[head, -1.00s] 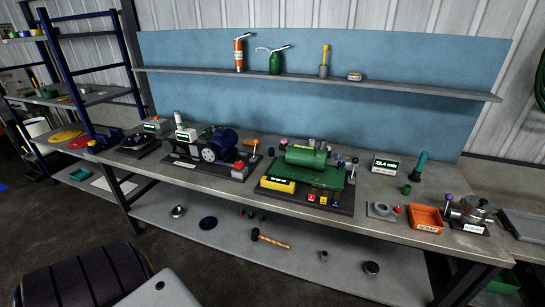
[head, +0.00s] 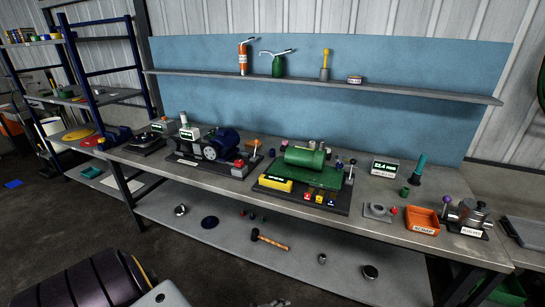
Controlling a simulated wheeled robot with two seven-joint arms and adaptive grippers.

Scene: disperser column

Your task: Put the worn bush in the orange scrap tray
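The orange scrap tray (head: 423,221) sits near the front edge of the bench at the right, with a white label on its front. It looks empty. I cannot tell which small part is the worn bush. A small green cylinder (head: 404,191) stands on the bench behind the tray. Several small cylinders stand around the green machine, including a purple one (head: 286,143).
The grey bench (head: 375,236) runs across the view. A grey block (head: 378,211) stands left of the tray, and a metal fixture (head: 467,215) stands right of it. The green machine (head: 305,168) fills the middle. A hammer (head: 268,240) lies on the lower shelf.

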